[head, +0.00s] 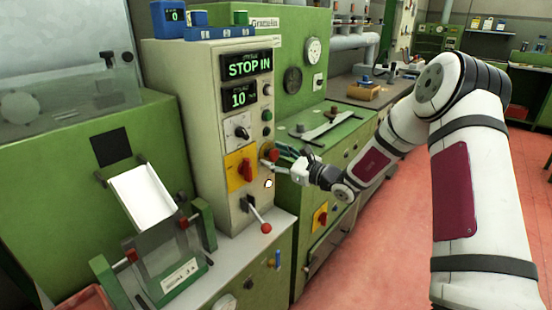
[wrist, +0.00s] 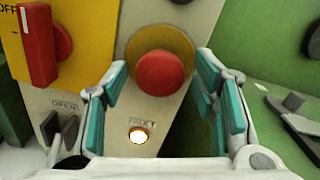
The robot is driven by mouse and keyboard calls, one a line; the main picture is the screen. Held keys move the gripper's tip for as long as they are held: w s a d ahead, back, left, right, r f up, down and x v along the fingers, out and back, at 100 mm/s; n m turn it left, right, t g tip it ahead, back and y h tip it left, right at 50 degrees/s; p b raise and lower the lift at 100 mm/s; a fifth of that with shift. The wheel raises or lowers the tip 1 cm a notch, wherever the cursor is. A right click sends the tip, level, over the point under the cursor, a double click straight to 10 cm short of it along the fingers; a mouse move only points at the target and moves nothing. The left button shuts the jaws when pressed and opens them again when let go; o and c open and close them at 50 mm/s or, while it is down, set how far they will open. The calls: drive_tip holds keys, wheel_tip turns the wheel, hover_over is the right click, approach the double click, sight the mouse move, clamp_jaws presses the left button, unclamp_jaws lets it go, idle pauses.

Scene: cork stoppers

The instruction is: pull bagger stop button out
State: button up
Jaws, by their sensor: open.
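The bagger stop button is a red mushroom head (wrist: 160,73) on a yellow round plate, on the cream control panel (head: 205,110). In the head view the red button (head: 273,155) shows at the panel's right side, beside my gripper's fingertips. The panel's display (head: 247,66) reads "STOP IN". My gripper (wrist: 158,95) is open, with teal-padded fingers to the left and right of the button. The button shows between the fingers and a little beyond them; I cannot tell whether either finger touches it. My gripper also shows in the head view (head: 277,161), coming from the right.
A red rotary switch on a yellow plate (head: 241,170) is left of the button, and shows close in the wrist view (wrist: 37,50). A lit white lamp (wrist: 138,136) sits below the button. A lever with a red ball (head: 265,228) sticks out lower down. Green machine housing (wrist: 262,45) stands at right.

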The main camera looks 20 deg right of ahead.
clamp_jaws()
drive_tip(key=shift+s+d+p, duration=0.35)
drive_tip(key=shift+s+d, duration=0.05)
drive_tip(key=shift+s, duration=0.15)
unclamp_jaws()
drive_tip(key=shift+s+d, duration=0.1)
drive_tip(key=shift+s, duration=0.05)
drive_tip(key=v, duration=1.1)
drive_tip(key=shift+s+d, duration=0.2)
drive_tip(key=shift+s, duration=0.15)
